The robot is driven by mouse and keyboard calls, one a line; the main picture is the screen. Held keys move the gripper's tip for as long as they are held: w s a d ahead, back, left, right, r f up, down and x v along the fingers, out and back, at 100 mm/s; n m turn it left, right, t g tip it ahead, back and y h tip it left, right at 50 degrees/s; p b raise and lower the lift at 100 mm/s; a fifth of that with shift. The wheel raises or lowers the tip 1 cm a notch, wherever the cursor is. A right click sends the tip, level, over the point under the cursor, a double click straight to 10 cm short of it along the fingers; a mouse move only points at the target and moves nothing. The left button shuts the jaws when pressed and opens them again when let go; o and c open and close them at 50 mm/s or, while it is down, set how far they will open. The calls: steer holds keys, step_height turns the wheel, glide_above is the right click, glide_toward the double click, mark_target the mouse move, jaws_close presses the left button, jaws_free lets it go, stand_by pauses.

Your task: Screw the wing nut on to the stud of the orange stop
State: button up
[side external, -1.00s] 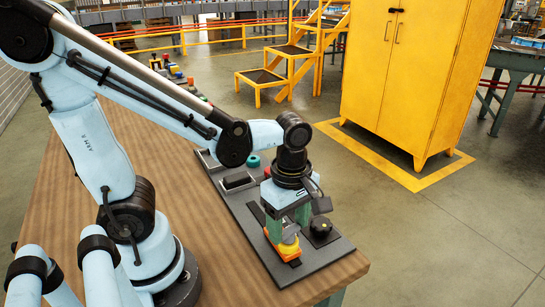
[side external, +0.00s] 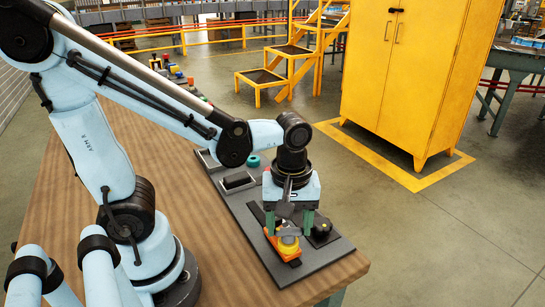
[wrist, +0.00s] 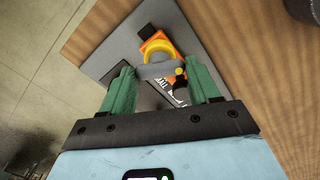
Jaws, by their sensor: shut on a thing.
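The orange stop (side external: 291,254) sits on the dark grey board near its front end, with a yellow round part (side external: 289,242) on top. In the wrist view the orange stop (wrist: 152,44) and the yellow round part (wrist: 160,50) show beyond my fingertips. My gripper (side external: 288,232) points down over the stop. Its green fingers are shut on the grey wing nut (wrist: 157,70), which spans the gap between them. The wing nut is close above the yellow part. The stud is hidden, so I cannot tell how far the nut is on it.
A black knob (side external: 321,227) stands on the board just right of my gripper. The wooden table (side external: 215,255) is clear left of the board.

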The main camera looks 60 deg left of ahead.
steer(key=m, duration=0.6)
steer(key=shift+s+m, duration=0.1)
steer(key=shift+m, duration=0.3)
steer(key=shift+c, duration=1.2)
steer(key=shift+m, duration=0.3)
